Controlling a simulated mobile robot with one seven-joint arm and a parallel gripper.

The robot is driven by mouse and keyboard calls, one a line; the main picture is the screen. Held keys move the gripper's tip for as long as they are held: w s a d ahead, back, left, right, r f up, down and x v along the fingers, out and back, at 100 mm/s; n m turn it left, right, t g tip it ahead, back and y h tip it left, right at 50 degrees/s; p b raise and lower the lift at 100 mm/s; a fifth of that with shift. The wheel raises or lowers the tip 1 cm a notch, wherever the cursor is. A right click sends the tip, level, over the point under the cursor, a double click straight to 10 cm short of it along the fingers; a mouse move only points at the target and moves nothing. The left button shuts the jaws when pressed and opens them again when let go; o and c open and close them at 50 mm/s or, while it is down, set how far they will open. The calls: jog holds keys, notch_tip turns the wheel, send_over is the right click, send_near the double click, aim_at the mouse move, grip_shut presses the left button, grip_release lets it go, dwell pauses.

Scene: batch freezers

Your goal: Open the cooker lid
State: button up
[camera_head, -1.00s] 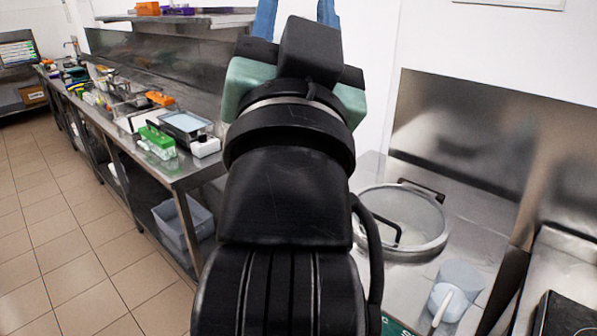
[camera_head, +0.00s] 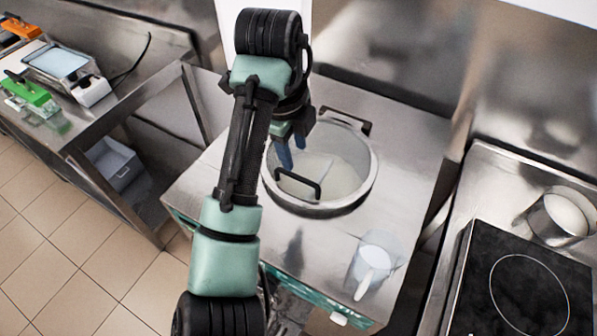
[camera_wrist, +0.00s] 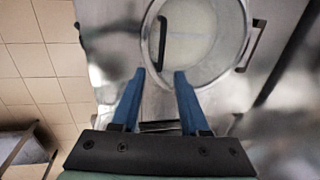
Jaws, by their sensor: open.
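The round cooker (camera_head: 325,207) is set in a steel counter, with a broad metal rim. A see-through lid (camera_head: 340,170) appears to lie flat over its pale inside. A black bar handle (camera_head: 299,185) stands on the lid's near-left part. My gripper (camera_head: 285,155) has blue fingers, spread apart and empty, over the cooker's left side, close to the handle. In the wrist view my gripper (camera_wrist: 160,75) points toward the cooker's edge, and the handle (camera_wrist: 162,40) lies just beyond the fingertips, roughly in line with the gap. I cannot tell the height between them.
A black bracket (camera_head: 345,120) is at the cooker's back rim. A clear jug (camera_head: 374,265) stands on the counter's front right. A black hob (camera_head: 525,285) and a metal pot (camera_head: 562,215) are at right. A side table with a green rack (camera_head: 30,92) is at left.

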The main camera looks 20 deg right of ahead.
aim_at(300, 177)
jog(key=f, duration=0.3)
jog(key=w+d+f+p, duration=0.1)
jog(key=f, duration=0.5)
jog(key=shift+w+d+f+p, duration=0.2)
jog(key=shift+d+f+p, duration=0.05)
jog(key=shift+d+p, duration=0.1)
jog(key=shift+c, duration=0.3)
grip_shut()
dwell(0.5)
